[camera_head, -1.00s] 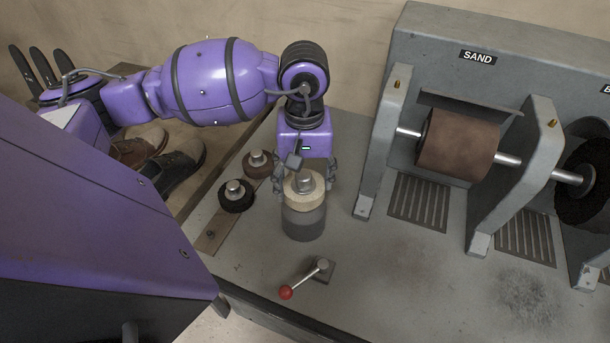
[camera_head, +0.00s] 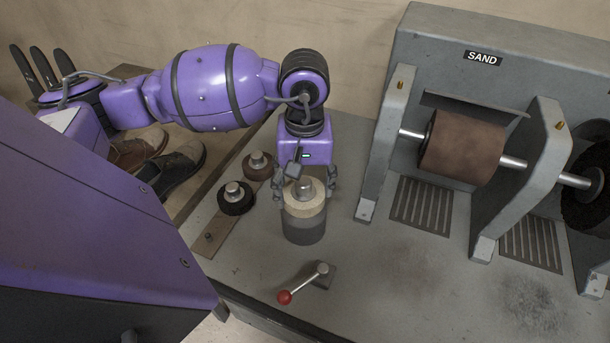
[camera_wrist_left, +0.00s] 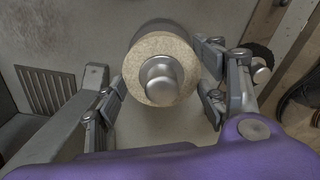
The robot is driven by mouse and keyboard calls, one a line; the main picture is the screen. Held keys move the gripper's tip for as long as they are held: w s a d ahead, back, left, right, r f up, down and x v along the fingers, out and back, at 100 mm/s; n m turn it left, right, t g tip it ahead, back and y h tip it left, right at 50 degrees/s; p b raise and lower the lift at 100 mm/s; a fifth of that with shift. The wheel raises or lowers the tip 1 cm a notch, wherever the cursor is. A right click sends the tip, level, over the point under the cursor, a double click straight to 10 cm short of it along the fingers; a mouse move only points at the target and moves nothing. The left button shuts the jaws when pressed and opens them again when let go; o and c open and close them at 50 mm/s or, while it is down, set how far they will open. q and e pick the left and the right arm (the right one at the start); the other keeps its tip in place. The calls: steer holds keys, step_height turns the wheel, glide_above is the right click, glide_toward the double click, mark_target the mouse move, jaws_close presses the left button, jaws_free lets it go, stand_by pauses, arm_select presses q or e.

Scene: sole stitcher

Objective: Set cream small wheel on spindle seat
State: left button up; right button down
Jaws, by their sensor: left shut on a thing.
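The cream small wheel (camera_head: 292,207), a pale disc with a metal hub, is between the fingers of my left gripper (camera_head: 305,197). The gripper is shut on it, one finger at each side. The wheel is level over the grey cylindrical spindle seat (camera_head: 303,231); I see no clear gap, but cannot tell whether it bears fully on the seat. In the left wrist view the cream wheel (camera_wrist_left: 150,92) and its round hub show between the fingers (camera_wrist_left: 162,88), with part of the seat (camera_wrist_left: 160,24) beyond. My right gripper is not in view.
A black wheel (camera_head: 236,204) and a brown wheel (camera_head: 252,171) stand left of the seat along a narrow strip (camera_head: 212,238). A red-knobbed lever (camera_head: 304,285) is in front. The SAND drum (camera_head: 462,148) and its brackets stand right. Shoes (camera_head: 182,168) lie behind left.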

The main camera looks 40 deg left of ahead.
arm_select(q)
steer(key=o, duration=1.4)
step_height(320, 180, up, 12)
steer(key=shift+r, duration=0.1)
